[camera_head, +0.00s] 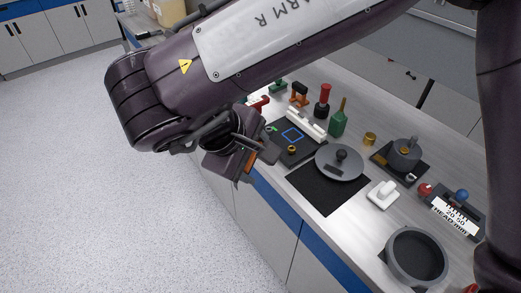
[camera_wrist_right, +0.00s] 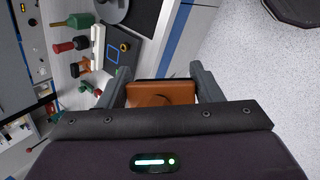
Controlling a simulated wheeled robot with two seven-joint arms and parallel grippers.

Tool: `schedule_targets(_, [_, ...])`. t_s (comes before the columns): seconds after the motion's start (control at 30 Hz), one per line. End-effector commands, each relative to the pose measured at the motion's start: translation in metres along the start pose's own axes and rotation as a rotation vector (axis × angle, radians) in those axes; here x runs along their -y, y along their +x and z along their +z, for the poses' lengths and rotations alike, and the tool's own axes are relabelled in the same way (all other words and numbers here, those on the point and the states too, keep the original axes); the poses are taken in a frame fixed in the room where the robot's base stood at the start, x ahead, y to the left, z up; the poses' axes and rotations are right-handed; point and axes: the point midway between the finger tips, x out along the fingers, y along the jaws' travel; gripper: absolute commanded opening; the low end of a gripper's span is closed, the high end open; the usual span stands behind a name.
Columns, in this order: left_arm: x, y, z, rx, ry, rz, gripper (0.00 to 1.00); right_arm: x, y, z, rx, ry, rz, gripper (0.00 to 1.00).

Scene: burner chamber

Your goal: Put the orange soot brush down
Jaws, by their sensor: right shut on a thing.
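My right gripper (camera_head: 252,160) is shut on the orange soot brush (camera_wrist_right: 162,93). In the right wrist view the brush shows as an orange block between the two fingers (camera_wrist_right: 160,76), with a dark mark on its face. In the head view only a small orange part of the brush (camera_head: 249,166) shows at the jaws; the gripper hides the rest. The gripper is at the bench's front edge, left of the dark mat with the blue square (camera_head: 283,145). My left gripper is not in view.
The bench (camera_head: 345,222) holds a grey round plate (camera_head: 342,163) on a black mat, a green bottle (camera_head: 338,122), a red-topped item (camera_head: 322,103), an orange-and-black item (camera_head: 299,93), a white block (camera_head: 383,194) and a grey bowl (camera_head: 417,257). Open floor (camera_head: 90,200) lies left.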

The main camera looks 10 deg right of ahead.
Motion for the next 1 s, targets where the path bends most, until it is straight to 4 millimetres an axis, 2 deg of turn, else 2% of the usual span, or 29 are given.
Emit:
schedule_targets(0.1, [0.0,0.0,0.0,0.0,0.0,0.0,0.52,0.011,0.018,-0.016,-0.105,-0.193,0.024,0.23])
schedule_targets(0.3, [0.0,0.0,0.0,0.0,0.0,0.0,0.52,0.024,0.041,-0.042,-0.265,-0.473,0.069,0.23])
schedule_targets(0.53, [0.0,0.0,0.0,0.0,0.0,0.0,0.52,0.03,0.053,-0.056,-0.35,-0.624,0.096,0.23])
schedule_targets(0.77, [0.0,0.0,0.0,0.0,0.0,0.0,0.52,0.029,0.056,-0.057,-0.351,-0.629,0.1,0.23])
schedule_targets(0.87, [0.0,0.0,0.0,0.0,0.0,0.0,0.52,0.024,0.063,-0.049,-0.303,-0.546,0.087,0.23])
schedule_targets(1.0, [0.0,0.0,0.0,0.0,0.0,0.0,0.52,0.007,0.082,-0.025,-0.159,-0.291,0.049,0.23])
